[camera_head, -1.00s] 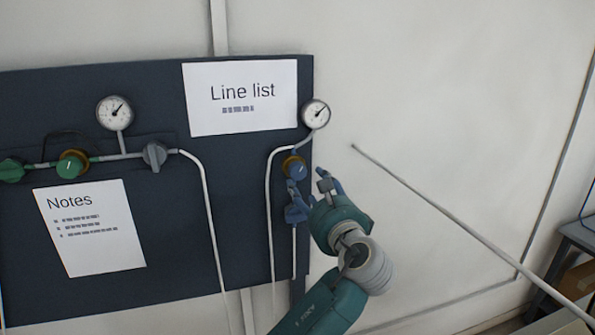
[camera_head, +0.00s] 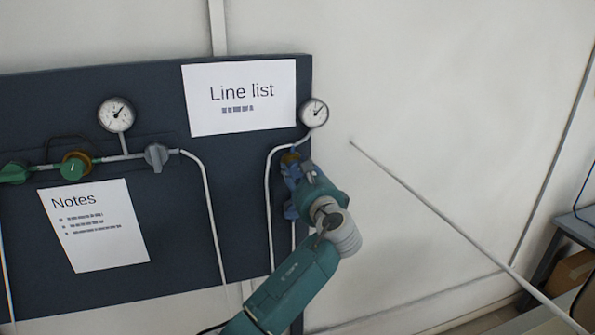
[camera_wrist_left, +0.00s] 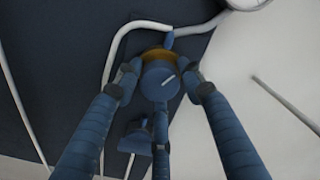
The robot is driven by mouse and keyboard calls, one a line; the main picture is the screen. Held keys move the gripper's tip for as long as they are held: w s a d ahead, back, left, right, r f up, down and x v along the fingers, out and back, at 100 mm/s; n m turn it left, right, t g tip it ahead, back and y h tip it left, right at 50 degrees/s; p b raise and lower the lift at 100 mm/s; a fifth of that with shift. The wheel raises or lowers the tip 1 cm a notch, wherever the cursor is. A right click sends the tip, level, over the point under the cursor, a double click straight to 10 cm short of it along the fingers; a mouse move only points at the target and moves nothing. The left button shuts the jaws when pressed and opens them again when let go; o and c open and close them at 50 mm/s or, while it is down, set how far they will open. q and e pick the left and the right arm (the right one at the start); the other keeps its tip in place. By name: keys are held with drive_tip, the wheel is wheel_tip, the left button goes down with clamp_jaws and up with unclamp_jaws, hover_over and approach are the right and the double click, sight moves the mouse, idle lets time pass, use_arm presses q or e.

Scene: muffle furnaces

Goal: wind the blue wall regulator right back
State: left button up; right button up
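The blue wall regulator's round knob (camera_wrist_left: 160,82) shows in the left wrist view, with a white mark slanting up to the right and a brass collar (camera_wrist_left: 157,54) behind it. In the head view my gripper mostly hides the knob; only the brass collar (camera_head: 290,158) shows clearly. My left gripper (camera_head: 296,174) is at the regulator, its blue fingers spread around the knob. Small gaps seem to show between the side fingertips and the knob; contact by the lower finger cannot be told. The regulator's gauge (camera_head: 314,112) is above right. My right gripper is out of view.
A blue-grey valve (camera_wrist_left: 135,140) sits just below the knob. A thin pipe (camera_head: 268,200) runs down beside it. To the left are a green regulator (camera_head: 75,166), a grey valve (camera_head: 157,157) and another gauge (camera_head: 116,114). Bare wall lies right of the board.

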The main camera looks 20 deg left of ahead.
use_arm(q)
drive_tip(key=c, duration=0.5)
drive_tip(key=shift+f+n+b, duration=0.25)
drive_tip(key=shift+n+b, duration=0.25)
drive_tip(key=shift+b, duration=0.4)
drive_tip(key=n+b, duration=1.1)
drive_tip(key=b, duration=0.1)
drive_tip(key=n+b, duration=0.2)
drive_tip(key=n, duration=0.1)
drive_tip(key=shift+b, duration=0.35)
drive_tip(key=n+b, duration=0.2)
drive_tip(key=n, duration=0.1)
drive_tip(key=shift+r+n+b, duration=0.15)
drive_tip(key=shift+n+b, duration=0.2)
drive_tip(key=shift+n, duration=0.05)
drive_tip(key=shift+n+b, duration=0.7)
drive_tip(key=shift+n, duration=0.5)
drive_tip(key=shift+r+n+b, duration=0.2)
drive_tip(key=shift+n+b, duration=0.35)
drive_tip(key=shift+n, duration=0.75)
drive_tip(key=shift+r+n, duration=0.1)
drive_tip(key=shift+n, duration=0.2)
